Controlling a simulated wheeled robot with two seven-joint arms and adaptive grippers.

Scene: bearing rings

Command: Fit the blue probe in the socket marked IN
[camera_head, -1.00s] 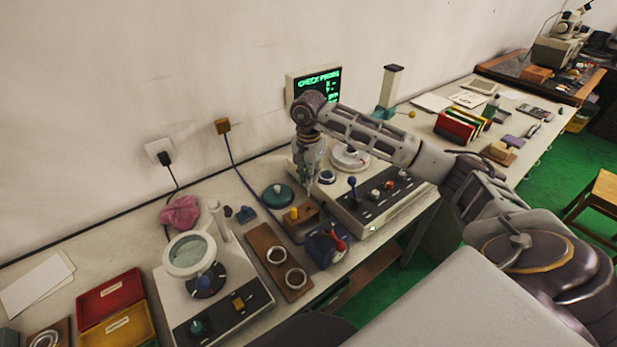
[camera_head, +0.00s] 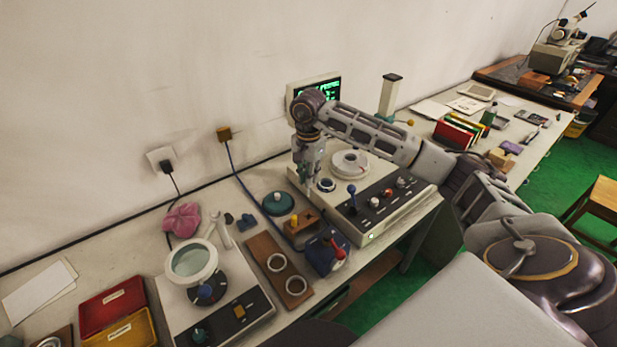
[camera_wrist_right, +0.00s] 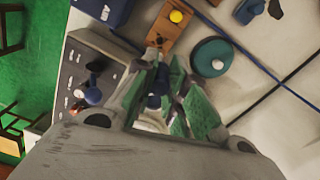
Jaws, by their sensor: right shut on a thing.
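My right gripper (camera_head: 306,176) points down over the left end of the grey instrument (camera_head: 345,212) on the bench. In the right wrist view its green-padded fingers (camera_wrist_right: 170,100) are closed on a dark blue piece (camera_wrist_right: 155,101), which looks like the blue probe and is mostly hidden by the fingers. I cannot tell how far its tip is from the instrument. A small dark ring (camera_head: 327,185) on the instrument's top lies just right of the gripper. I can read no IN mark. My left gripper is not in view.
A monitor (camera_head: 318,86) stands behind.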

